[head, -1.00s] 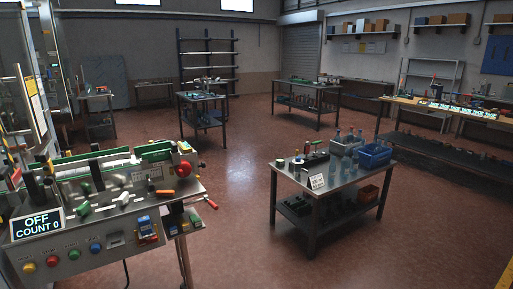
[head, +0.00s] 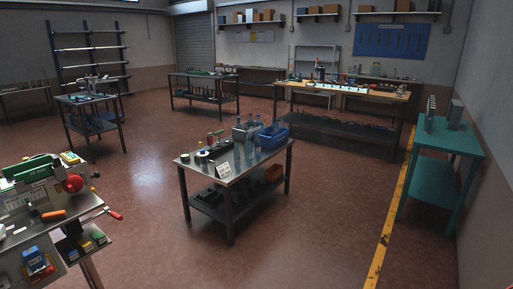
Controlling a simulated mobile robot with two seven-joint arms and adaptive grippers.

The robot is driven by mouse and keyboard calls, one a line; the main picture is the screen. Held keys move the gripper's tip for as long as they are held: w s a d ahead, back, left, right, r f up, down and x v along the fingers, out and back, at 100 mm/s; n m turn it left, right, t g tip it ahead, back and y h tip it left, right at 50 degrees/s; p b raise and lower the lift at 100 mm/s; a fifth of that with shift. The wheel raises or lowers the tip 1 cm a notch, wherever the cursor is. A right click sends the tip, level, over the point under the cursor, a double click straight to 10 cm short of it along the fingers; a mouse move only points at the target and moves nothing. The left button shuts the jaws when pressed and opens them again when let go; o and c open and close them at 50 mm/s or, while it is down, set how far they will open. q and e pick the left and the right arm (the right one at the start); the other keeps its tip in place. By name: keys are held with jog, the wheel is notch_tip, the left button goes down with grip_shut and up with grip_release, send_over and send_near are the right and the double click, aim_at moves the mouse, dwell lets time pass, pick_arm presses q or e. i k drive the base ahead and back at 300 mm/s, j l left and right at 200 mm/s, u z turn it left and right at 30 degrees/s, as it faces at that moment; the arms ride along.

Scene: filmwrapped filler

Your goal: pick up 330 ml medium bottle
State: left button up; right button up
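Several clear bottles stand on the metal table in the middle of the head view; one bottle (head: 237,152) is toward the front, near a grey bin (head: 245,131) and a blue bin (head: 273,138). They are too small for me to tell their sizes or which is the 330 ml medium one. The metal table (head: 236,176) stands a few steps away and also carries a small white sign (head: 223,170). Neither of my grippers shows in this view.
A filling machine (head: 40,205) with a red knob stands close at the left. A teal table (head: 447,137) is at the right, beside a yellow floor line (head: 391,215). A wooden workbench (head: 345,91) stands behind. Open red floor lies in front of the metal table.

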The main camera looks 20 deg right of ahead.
aim_at(256, 141)
jog(key=z, duration=0.3)
jog(key=i+z, duration=0.6)
jog(key=i, duration=0.15)
jog(key=i+z, duration=0.45)
jog(key=i, duration=0.9)
jog(key=i+l+u, duration=0.1)
jog(key=i+u, duration=0.15)
jog(key=i, duration=1.2)
